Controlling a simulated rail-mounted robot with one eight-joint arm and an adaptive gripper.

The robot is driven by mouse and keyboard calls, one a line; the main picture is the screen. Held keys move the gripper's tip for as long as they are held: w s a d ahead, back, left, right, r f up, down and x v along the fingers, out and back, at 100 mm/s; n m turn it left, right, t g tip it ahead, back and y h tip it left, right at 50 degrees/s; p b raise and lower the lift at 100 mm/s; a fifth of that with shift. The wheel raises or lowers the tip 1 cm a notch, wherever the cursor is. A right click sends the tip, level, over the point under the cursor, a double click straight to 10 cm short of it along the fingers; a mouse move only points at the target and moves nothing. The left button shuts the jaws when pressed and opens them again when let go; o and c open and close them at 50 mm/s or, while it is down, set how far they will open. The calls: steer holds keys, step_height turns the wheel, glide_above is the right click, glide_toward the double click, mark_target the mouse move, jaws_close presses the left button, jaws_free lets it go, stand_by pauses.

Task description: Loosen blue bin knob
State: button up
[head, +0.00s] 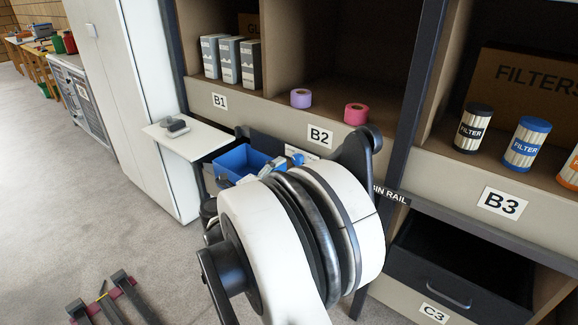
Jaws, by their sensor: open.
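The blue bin (243,161) is an open-topped box below the B2 shelf, just left of my arm in the head view. A small blue and pale part (292,160) shows at its right, partly covered by my arm. I cannot tell whether this part is the knob. My arm's large white and black joint fills the lower middle and hides the area in front of and to the right of the bin. I cannot make out my gripper; it seems hidden behind the arm.
A white side shelf (190,142) holds a small grey object (177,127) left of the bin. Above are purple tape (300,98) and pink tape (355,113). An open black drawer (455,275) stands at lower right. Dark rails (120,285) lie on the floor at lower left.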

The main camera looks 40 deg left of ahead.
steer(key=s, duration=0.3)
steer(key=shift+s, duration=0.1)
stand_by(0.5)
